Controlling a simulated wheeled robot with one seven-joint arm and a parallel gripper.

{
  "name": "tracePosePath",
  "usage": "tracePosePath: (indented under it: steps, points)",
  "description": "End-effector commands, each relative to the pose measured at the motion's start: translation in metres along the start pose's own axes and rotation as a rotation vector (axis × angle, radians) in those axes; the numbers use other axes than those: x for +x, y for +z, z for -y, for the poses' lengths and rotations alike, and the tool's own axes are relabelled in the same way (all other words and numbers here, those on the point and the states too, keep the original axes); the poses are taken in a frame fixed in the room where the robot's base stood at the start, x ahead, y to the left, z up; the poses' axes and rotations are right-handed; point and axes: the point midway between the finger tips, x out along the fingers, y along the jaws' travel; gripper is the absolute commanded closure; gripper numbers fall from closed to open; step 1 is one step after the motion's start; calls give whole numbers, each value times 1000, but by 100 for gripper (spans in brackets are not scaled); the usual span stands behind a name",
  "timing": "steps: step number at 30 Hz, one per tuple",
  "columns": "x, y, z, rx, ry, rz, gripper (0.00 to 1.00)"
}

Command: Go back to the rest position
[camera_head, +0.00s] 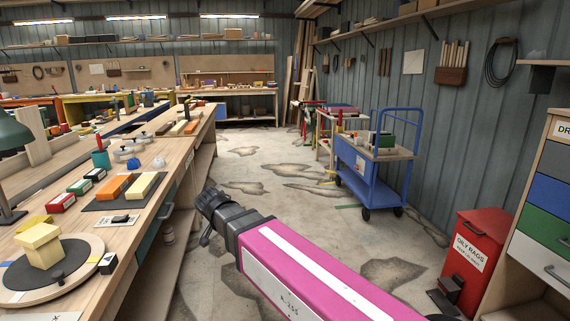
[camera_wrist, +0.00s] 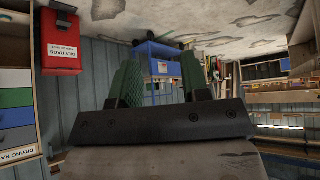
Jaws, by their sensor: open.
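My gripper (camera_head: 212,204) is at the end of my pink arm, out over the floor aisle to the right of the long workbench (camera_head: 150,210). In the wrist view my gripper (camera_wrist: 157,62) shows two green fingers spread apart with nothing between them. That view is upside down, with the blue trolley (camera_wrist: 160,50) beyond the fingers. Nothing touches my gripper in either view.
A round wooden turntable (camera_head: 75,278) with pale yellow blocks stands on the near left bench, with several coloured blocks behind. The blue trolley (camera_head: 362,170) stands at the right wall. A red oily-rags bin (camera_head: 470,255) and drawers (camera_head: 545,200) are near right. The aisle floor is clear.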

Motion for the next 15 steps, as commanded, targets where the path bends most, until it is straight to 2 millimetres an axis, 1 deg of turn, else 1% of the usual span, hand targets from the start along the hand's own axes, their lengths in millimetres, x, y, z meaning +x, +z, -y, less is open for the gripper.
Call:
tracePosePath:
  steps: [1, 3, 5, 6, 8, 9, 11, 15]
  points:
    - [18, -4, -17, -21, 19, 27, 58]
    - [39, -7, -35, -59, 36, 66, 58]
    - [56, -9, -51, -89, 47, 100, 58]
    - [68, -10, -62, -108, 54, 123, 58]
    - [84, -12, -79, -136, 60, 157, 58]
    - [94, -12, -90, -155, 64, 180, 58]
    - [109, -13, -108, -181, 66, 215, 58]
    - [141, -12, -148, -238, 62, 295, 58]
